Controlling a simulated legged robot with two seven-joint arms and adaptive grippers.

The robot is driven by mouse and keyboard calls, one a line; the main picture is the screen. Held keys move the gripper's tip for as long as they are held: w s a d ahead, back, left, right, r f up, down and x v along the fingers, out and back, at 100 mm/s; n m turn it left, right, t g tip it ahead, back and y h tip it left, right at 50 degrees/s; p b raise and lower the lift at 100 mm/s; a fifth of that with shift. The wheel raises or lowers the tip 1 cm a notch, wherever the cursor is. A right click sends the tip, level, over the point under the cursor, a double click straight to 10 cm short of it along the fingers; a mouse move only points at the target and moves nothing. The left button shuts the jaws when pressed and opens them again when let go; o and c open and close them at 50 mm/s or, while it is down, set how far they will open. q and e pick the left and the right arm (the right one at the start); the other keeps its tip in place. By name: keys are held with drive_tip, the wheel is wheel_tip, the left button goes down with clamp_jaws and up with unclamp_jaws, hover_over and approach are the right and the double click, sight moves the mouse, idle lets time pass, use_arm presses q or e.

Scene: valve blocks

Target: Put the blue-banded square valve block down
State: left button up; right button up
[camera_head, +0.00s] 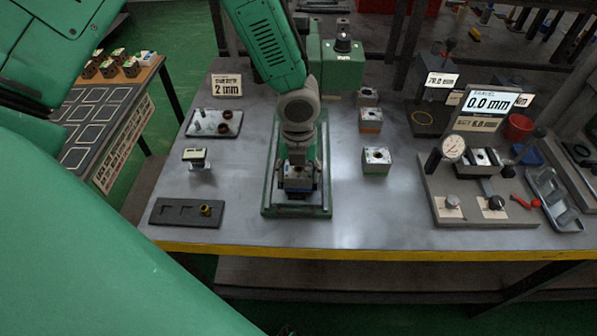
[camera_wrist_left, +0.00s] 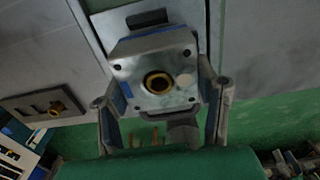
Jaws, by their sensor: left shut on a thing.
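The blue-banded square valve block (camera_wrist_left: 155,72) is a grey metal block with a brass-ringed hole in its face and blue along its edges. My left gripper (camera_wrist_left: 160,105) has a finger on either side of it and is shut on it. In the head view the block (camera_head: 298,184) sits low over a green-framed fixture (camera_head: 268,208) on the bench, below my left gripper (camera_head: 298,164). The gripper and wrist hide part of the fixture, and I cannot tell whether the block touches it. My right gripper is not in view.
Other valve blocks (camera_head: 376,160) stand in a column to the right. A dark slotted tray (camera_head: 186,212) and a parts tray (camera_head: 214,123) lie to the left. A dial gauge station (camera_head: 453,149) stands at the right. The yellow front bench edge (camera_head: 380,254) is near; bare bench lies around the fixture.

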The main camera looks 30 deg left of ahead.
use_arm(q)
drive_tip(key=shift+f, duration=0.25)
drive_tip(key=o, duration=1.6)
drive_tip(key=shift+a, duration=0.2)
wheel_tip(320, 180, up, 12)
drive_tip(key=shift+r+p, duration=0.25)
drive_tip(key=shift+p, duration=0.25)
